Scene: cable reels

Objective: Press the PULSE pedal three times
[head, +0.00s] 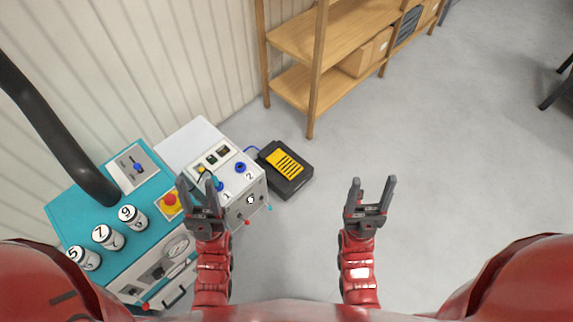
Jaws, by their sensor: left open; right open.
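The pedal (286,168) is a black box on the grey floor with a yellow ribbed top plate, right of the control box. I cannot read a PULSE label on it. A blue cable runs from its left side toward the control box. My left gripper (197,187) is open and empty, in front of the control box in the picture and covering part of it. My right gripper (373,190) is open and empty, over bare floor to the right of the pedal and apart from it.
A white control box (243,185) has blue knobs marked 1 and 2. A teal bench (75,208) at the left carries numbered white cylinders (107,237), a red button (170,200) and a black arched tube (60,130). A wooden shelf (300,85) stands behind.

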